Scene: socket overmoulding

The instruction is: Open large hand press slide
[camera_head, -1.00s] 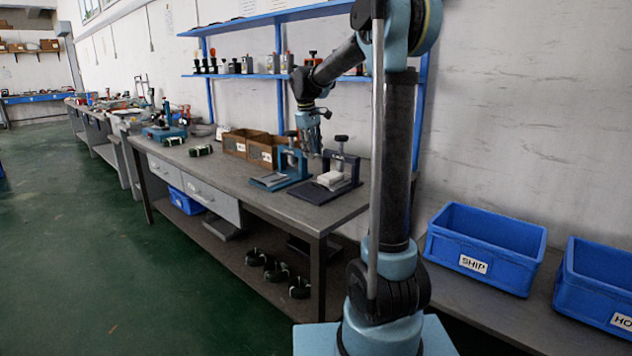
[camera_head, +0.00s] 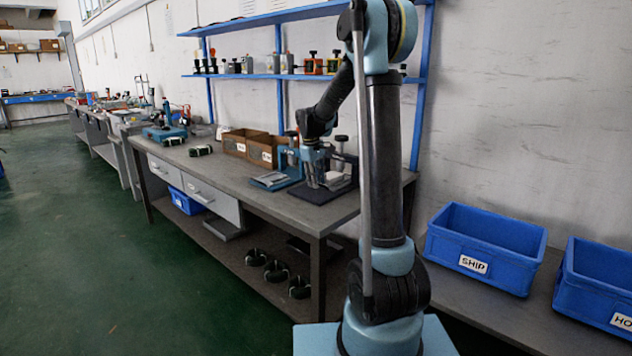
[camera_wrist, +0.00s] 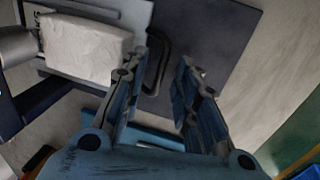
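The dark hand press (camera_head: 341,160) stands at the right end of the workbench, partly hidden by my gripper. In the wrist view its dark base plate (camera_wrist: 215,35) bears a grey slide plate (camera_wrist: 132,12) with a white block (camera_wrist: 88,46) on it. A black loop handle (camera_wrist: 154,68) stands at the slide's edge. My gripper (camera_wrist: 166,62) is open, with one finger on each side of the handle. Whether the fingers touch it cannot be told. In the head view my gripper (camera_head: 313,182) points down at the front of this press.
A blue hand press (camera_head: 287,165) stands close on the left. Wooden bins (camera_head: 245,146) are behind it. A blue shelf (camera_head: 262,77) with small tools runs above the bench. The bench front on the left (camera_head: 225,178) is mostly clear.

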